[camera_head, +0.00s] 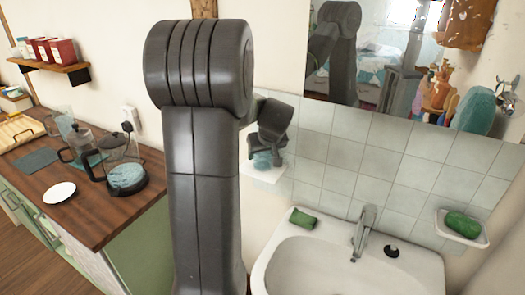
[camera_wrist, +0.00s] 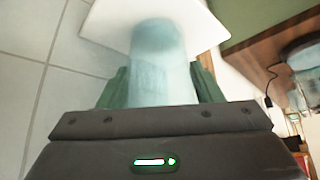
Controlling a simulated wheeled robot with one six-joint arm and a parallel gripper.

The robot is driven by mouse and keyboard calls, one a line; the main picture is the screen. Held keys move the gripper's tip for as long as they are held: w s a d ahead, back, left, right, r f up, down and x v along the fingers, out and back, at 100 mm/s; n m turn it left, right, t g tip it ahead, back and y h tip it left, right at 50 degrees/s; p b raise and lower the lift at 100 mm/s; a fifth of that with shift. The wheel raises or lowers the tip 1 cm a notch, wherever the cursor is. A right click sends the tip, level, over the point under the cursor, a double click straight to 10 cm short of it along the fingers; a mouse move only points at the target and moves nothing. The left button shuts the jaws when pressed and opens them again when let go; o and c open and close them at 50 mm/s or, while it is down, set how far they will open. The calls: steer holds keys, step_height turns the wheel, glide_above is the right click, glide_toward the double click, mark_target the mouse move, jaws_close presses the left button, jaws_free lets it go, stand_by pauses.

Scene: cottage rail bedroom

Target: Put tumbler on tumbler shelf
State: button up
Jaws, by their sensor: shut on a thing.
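The pale blue translucent tumbler (camera_wrist: 160,68) is between the green fingers of my gripper (camera_wrist: 162,85) in the wrist view, which are shut on it. In the head view my gripper (camera_head: 266,150) is over the small white tumbler shelf (camera_head: 264,174) on the wall left of the basin. The tumbler's lower part (camera_head: 263,160) shows just above or on that shelf; I cannot tell whether it touches. The white shelf (camera_wrist: 108,25) lies right behind the tumbler's end in the wrist view. My arm hides part of the wall and the shelf's left side.
A white basin (camera_head: 300,262) with a tap (camera_head: 363,228) is below right, with a green sponge (camera_head: 302,218) on its rim. A soap dish (camera_head: 461,235) is at right. A wooden counter (camera_head: 110,205) with a coffee maker (camera_head: 125,175) stands at left.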

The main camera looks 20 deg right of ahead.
steer(key=shift+f, duration=0.2)
steer(key=o, duration=0.8)
steer(key=shift+r, duration=0.1)
steer(key=shift+r, duration=0.1)
steer(key=shift+s+r, duration=0.1)
steer(key=shift+r, duration=0.1)
steer(key=v, duration=0.2)
steer(key=shift+s+r, duration=0.15)
steer(key=shift+r, duration=0.05)
steer(key=s+b, duration=0.1)
steer(key=s, duration=0.5)
steer(key=s+b, duration=0.2)
steer(key=s, duration=0.4)
steer(key=shift+a, duration=0.25)
